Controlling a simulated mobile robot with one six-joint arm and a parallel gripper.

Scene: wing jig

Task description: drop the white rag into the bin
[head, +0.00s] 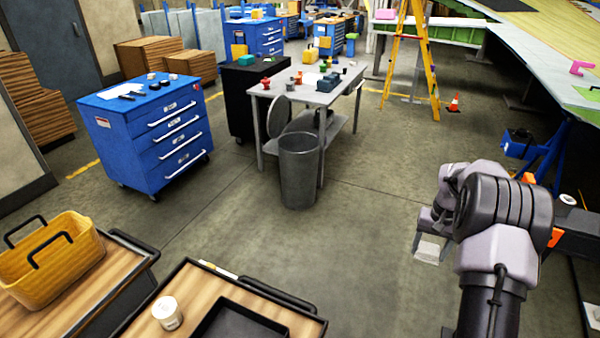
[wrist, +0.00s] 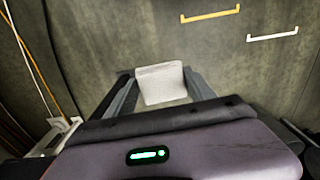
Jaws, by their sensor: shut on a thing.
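The white rag (head: 428,251) hangs in my gripper (head: 432,236) at the right of the head view, above the floor. In the wrist view the rag (wrist: 161,84) sits between the two dark fingers of my gripper (wrist: 160,80), which are shut on it. The bin (head: 299,175) is a grey, open-topped cylinder on the floor in the middle of the head view. My gripper is well to the right of the bin and apart from it. The inside bottom of the bin is hidden.
A grey table (head: 310,97) with small items stands just behind the bin, and a round grey disc (head: 278,117) is upright there. A blue drawer cabinet (head: 155,140) is at left. Wooden-topped carts (head: 185,285) fill the front left. Floor between bin and gripper is clear.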

